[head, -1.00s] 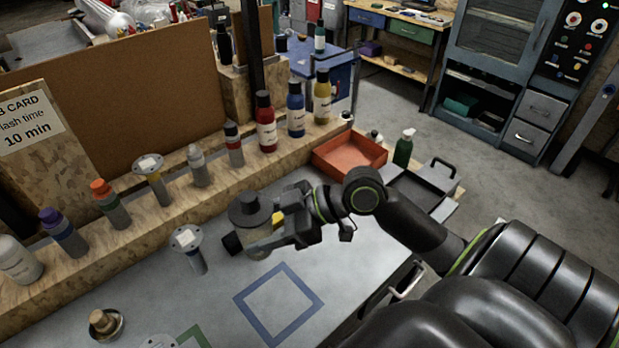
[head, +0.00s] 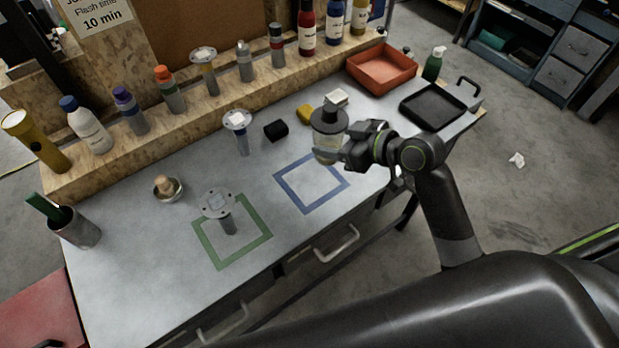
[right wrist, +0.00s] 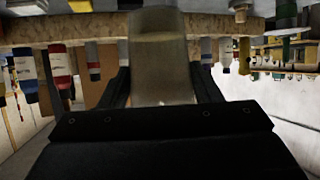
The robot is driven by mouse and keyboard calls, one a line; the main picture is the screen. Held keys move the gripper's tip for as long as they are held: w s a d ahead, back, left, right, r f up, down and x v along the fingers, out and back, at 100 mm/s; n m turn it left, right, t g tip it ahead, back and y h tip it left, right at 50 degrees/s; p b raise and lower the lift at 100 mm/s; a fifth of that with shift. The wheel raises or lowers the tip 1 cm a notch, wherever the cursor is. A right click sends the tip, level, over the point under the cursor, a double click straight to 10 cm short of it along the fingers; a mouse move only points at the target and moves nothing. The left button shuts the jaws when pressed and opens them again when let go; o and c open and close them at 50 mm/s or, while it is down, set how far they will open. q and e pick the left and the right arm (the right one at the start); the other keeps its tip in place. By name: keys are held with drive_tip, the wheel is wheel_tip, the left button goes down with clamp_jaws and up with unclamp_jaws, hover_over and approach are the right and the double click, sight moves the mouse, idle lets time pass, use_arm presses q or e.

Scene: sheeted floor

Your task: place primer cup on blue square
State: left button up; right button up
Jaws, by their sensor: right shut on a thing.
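The primer cup (head: 328,143), a cloudy clear cup with a dark lid, is in my right gripper (head: 345,152). The gripper is shut on it and holds it upright, above the far right corner of the blue square. In the right wrist view the cup (right wrist: 160,60) stands between the two dark fingers (right wrist: 161,88). The blue square (head: 281,196) is a taped outline on the grey bench top, and its inside is bare. Whether the cup touches the bench cannot be told for sure. My left gripper is not in view.
A green square (head: 204,244) holds a flanged metal piece (head: 228,222). Another flanged piece (head: 240,130), a black block (head: 275,131) and a yellow item (head: 305,114) lie behind. An orange tray (head: 382,68) and black tray (head: 433,105) stand right. Bottles line the wooden ledge (head: 210,98).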

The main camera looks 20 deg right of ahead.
drive_tip(key=shift+m+t+h, duration=0.4)
drive_tip(key=shift+m+h, duration=0.1)
drive_tip(key=shift+m, duration=0.1)
drive_tip(key=p+x, duration=0.1)
drive_tip(key=x, duration=0.3)
drive_tip(key=shift+s+a+f, duration=0.1)
drive_tip(key=shift+a+f, duration=0.05)
drive_tip(key=shift+a, duration=0.1)
drive_tip(key=shift+a+f, duration=0.2)
drive_tip(key=shift+a, duration=0.05)
drive_tip(key=shift+f+p, duration=0.4)
drive_tip(key=shift+f, duration=4.65)
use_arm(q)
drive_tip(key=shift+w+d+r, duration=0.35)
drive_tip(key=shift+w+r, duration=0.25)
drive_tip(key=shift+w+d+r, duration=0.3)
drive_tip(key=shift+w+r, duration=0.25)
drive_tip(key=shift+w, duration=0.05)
use_arm(e)
drive_tip(key=shift+f, duration=0.2)
drive_tip(key=o, duration=0.9)
drive_tip(key=shift+r, duration=0.1)
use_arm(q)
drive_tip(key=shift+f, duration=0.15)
use_arm(e)
drive_tip(key=shift+o, duration=0.2)
